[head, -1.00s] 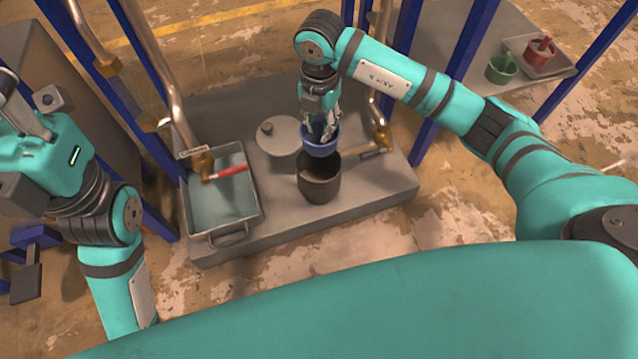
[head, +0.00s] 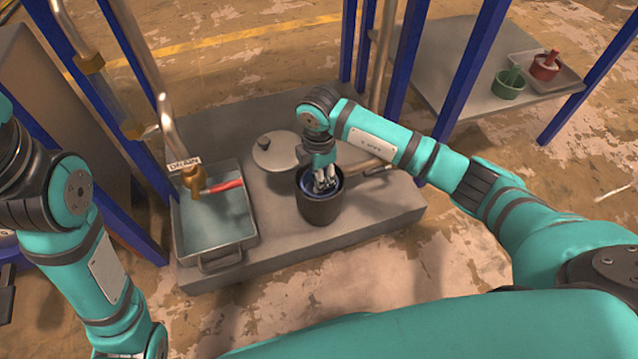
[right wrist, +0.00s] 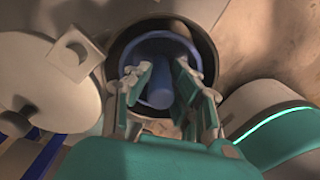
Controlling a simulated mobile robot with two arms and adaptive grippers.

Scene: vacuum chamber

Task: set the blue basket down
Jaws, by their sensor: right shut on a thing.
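The blue basket (head: 307,186) sits down inside a dark cylindrical pot (head: 319,210), with its rim near the pot's mouth. In the right wrist view the basket (right wrist: 158,48) shows a round rim and a blue upright post in its middle. My right gripper (head: 326,184) points down into the pot and is shut on the basket. In the right wrist view its fingers (right wrist: 160,73) stand on either side of the post. Whether the basket touches the pot's bottom is hidden. My left arm is at the left edge, and its gripper is out of view.
A metal tray (head: 213,222) under a red-handled tap (head: 222,186) is to the left. Blue posts (head: 400,75) stand behind. A side table (head: 455,70) holds green and red containers.

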